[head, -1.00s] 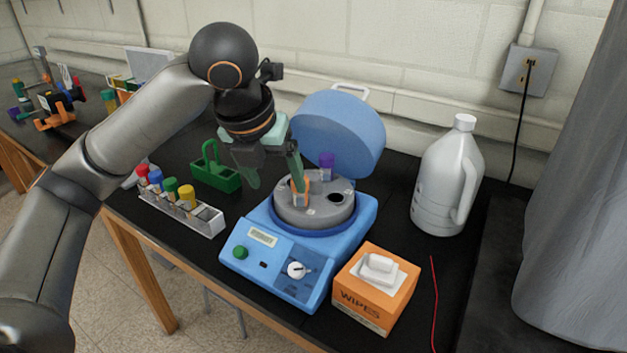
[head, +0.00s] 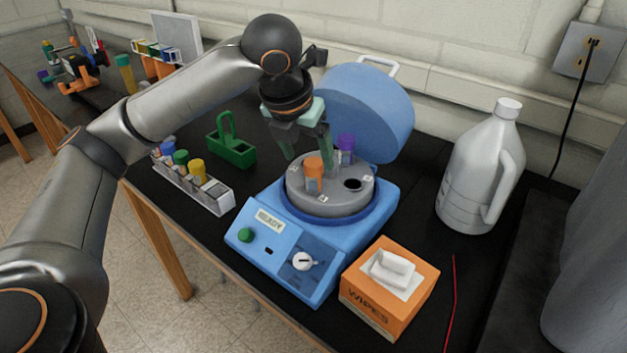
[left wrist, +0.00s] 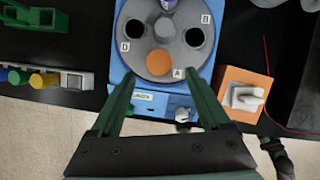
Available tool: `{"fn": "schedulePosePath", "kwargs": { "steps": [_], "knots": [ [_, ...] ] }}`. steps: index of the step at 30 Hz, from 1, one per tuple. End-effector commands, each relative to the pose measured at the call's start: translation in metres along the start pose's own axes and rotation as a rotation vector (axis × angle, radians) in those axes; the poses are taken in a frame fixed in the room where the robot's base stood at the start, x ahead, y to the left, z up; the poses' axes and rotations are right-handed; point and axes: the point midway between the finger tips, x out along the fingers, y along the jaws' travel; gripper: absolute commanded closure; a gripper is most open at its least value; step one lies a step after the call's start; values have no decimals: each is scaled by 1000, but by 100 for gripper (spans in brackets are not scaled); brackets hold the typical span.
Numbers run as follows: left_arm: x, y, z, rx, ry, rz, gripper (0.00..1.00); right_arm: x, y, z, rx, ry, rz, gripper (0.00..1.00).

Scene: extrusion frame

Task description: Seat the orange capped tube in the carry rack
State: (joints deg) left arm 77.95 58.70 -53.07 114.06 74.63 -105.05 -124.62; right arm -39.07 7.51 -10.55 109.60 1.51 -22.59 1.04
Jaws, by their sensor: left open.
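The orange capped tube (head: 314,166) stands upright in the grey rotor (head: 300,197) of the blue centrifuge, at the slot marked A. Its round cap (left wrist: 159,62) shows from above in the left wrist view. The green carry rack (head: 238,156) with a loop handle stands left of the centrifuge. My right gripper is out of view.
The centrifuge lid (head: 365,110) stands open behind the rotor. A purple capped tube (head: 346,146) sits opposite the orange one. A clear rack (head: 215,201) of capped tubes is left, a wipes box (head: 365,307) front right and a white jug (head: 470,180) right.

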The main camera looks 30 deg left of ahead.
Motion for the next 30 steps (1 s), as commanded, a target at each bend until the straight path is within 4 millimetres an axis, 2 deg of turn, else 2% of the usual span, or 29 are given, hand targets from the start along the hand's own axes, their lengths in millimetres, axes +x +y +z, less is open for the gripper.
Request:
{"fn": "schedulePosePath", "kwargs": {
  "steps": [3, 7, 16, 30],
  "knots": [
    [20, 1, 2, -2, 6, 3, 20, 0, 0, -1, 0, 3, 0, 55],
    [36, 0, 3, -1, 3, 1, 20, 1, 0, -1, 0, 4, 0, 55],
    [41, 0, 3, 0, 1, 1, 20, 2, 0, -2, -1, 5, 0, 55],
    [41, 0, 3, 0, 1, 1, 72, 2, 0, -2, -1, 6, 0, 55]
  ]
}}
